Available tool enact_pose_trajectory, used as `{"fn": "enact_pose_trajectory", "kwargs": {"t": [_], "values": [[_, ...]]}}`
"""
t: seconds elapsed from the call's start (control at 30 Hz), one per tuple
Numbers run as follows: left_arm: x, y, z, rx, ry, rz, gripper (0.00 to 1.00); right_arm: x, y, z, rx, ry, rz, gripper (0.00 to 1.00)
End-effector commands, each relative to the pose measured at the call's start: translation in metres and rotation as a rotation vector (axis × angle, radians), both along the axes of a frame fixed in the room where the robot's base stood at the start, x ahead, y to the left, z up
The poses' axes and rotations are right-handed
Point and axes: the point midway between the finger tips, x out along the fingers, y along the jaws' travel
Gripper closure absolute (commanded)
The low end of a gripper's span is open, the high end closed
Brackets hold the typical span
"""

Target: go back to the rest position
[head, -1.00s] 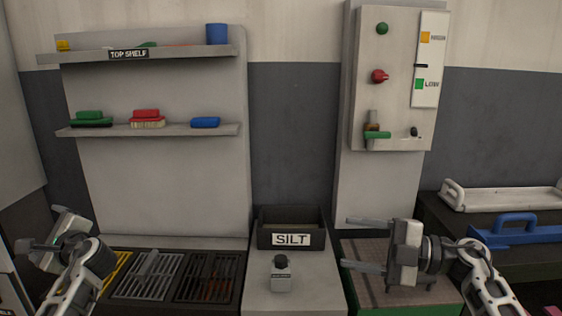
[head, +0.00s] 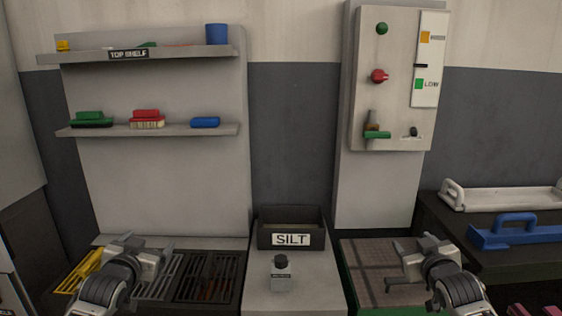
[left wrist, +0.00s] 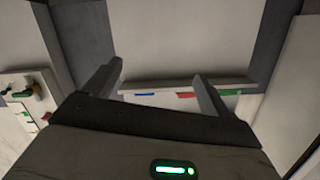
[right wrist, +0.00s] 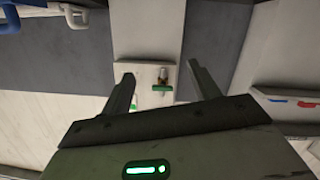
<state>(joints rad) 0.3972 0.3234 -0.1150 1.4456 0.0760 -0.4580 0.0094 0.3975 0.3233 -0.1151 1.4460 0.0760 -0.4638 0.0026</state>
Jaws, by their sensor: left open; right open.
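My left gripper (head: 149,250) is over the slatted grates at the lower left in the head view. Its two fingers are spread and empty in the left wrist view (left wrist: 160,80). My right gripper (head: 398,265) is over the green-edged bench with the grid top at the lower right. Its fingers are apart with nothing between them in the right wrist view (right wrist: 165,80). Neither gripper is seen touching anything.
The SILT bin (head: 291,240) and a small dark-capped container (head: 281,272) stand on the middle counter (head: 262,290). Shelves with brushes (head: 147,118) hang behind left. A control panel (head: 392,100) hangs behind right. A blue-handled tool (head: 515,230) lies far right.

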Motion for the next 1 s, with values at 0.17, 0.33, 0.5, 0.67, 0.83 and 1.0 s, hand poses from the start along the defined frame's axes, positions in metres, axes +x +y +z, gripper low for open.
{"fn": "enact_pose_trajectory", "kwargs": {"t": [0.17, 0.33, 0.5, 0.67, 0.83, 1.0], "values": [[-0.055, -0.042, -0.064, -0.028, 0.087, -0.067, 0.17, -0.055, 0.042, -0.063, 0.032, 0.085, 0.067, 0.39], [-0.140, -0.092, -0.124, -0.092, 0.197, -0.141, 0.17, -0.140, 0.093, -0.124, 0.098, 0.193, 0.141, 0.39], [-0.246, -0.140, -0.160, -0.196, 0.315, -0.194, 0.17, -0.246, 0.140, -0.160, 0.203, 0.311, 0.193, 0.39], [-0.314, -0.164, -0.164, -0.274, 0.389, -0.207, 0.17, -0.314, 0.164, -0.163, 0.281, 0.385, 0.205, 0.39], [-0.343, -0.173, -0.161, -0.311, 0.420, -0.207, 0.17, -0.343, 0.173, -0.161, 0.318, 0.416, 0.204, 0.39], [-0.344, -0.173, -0.161, -0.313, 0.421, -0.206, 0.17, -0.344, 0.174, -0.160, 0.319, 0.417, 0.204, 0.39]]}}
